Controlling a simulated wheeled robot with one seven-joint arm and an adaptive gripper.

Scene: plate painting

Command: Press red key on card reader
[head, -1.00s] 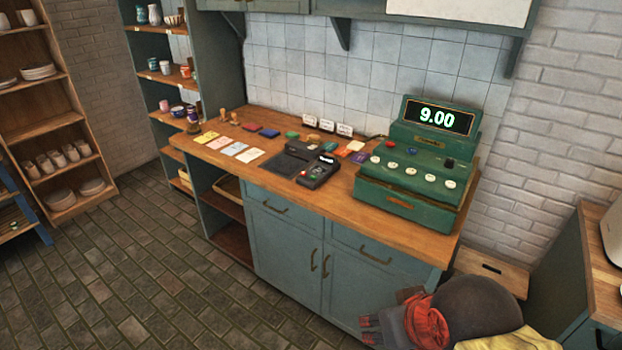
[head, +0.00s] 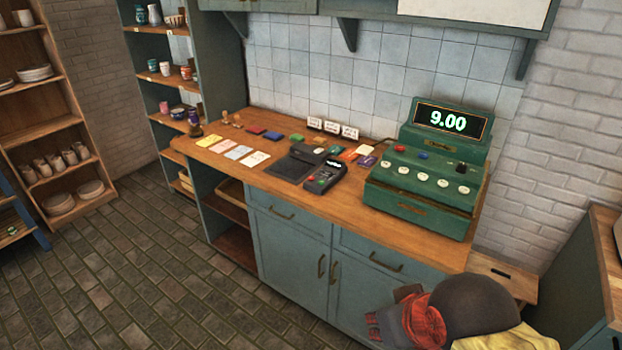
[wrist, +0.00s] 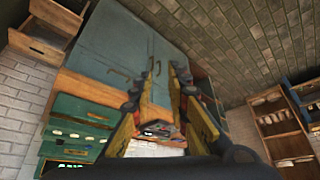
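The black card reader (head: 325,177) lies on the wooden counter (head: 240,160), left of the green cash register. Its keys are small in the head view, with a red spot near its lower left side. My gripper (head: 374,326) is low in front of the cabinet at the bottom right, well apart from the reader. In the wrist view my gripper (wrist: 165,72) has its two fingers spread with nothing held between them. A dark object, perhaps the reader, shows between the finger bases there, too blurred to tell.
The green cash register (head: 425,180) shows 9.00 at the counter's right. A black tray (head: 290,167) adjoins the reader on the left. Several cards (head: 238,152), coloured pads and small white signs (head: 332,128) lie around. The floor (head: 170,270) in front is clear.

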